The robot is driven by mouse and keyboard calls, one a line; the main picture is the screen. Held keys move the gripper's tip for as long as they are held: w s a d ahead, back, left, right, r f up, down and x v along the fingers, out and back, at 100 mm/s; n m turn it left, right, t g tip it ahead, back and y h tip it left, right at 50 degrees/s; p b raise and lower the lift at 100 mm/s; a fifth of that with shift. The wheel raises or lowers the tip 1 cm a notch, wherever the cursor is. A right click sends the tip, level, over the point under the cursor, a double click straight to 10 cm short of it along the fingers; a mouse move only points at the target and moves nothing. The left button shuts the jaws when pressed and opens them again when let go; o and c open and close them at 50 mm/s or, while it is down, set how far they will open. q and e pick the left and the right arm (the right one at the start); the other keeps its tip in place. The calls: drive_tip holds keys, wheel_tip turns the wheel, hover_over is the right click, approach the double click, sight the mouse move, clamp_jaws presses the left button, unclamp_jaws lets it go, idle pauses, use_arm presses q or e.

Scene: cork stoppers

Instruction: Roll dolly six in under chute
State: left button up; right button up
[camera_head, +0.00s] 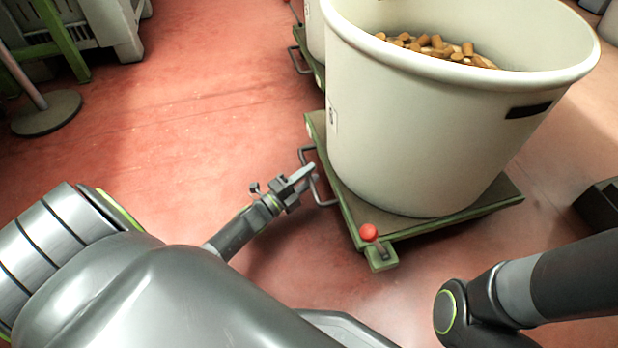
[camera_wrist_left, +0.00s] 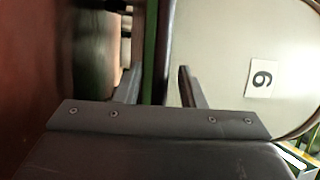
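A green dolly (camera_head: 345,208) stands on the red floor and carries a large cream tub (camera_head: 420,140) with cork stoppers (camera_head: 435,46) inside. A label (camera_wrist_left: 263,78) on the tub shows a sideways numeral that looks like a 6. A grey loop handle (camera_head: 323,202) sticks out from the dolly's left side. My left gripper (camera_head: 303,177) is at this handle, with its fingers apart in the left wrist view (camera_wrist_left: 160,88). I cannot tell whether the handle lies between them. My right gripper is out of view. I see no chute.
A red-knobbed lever (camera_head: 369,232) is on the dolly's near corner. Another dolly (camera_head: 312,62) with a tub stands just behind. A round-footed stand (camera_head: 46,113) and a grey crate (camera_head: 115,30) are at the far left. The floor left of the dolly is open.

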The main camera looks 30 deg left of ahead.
use_arm(q)
drive_tip(key=shift+w, duration=0.2)
clamp_jaws()
drive_tip(key=shift+d, duration=0.1)
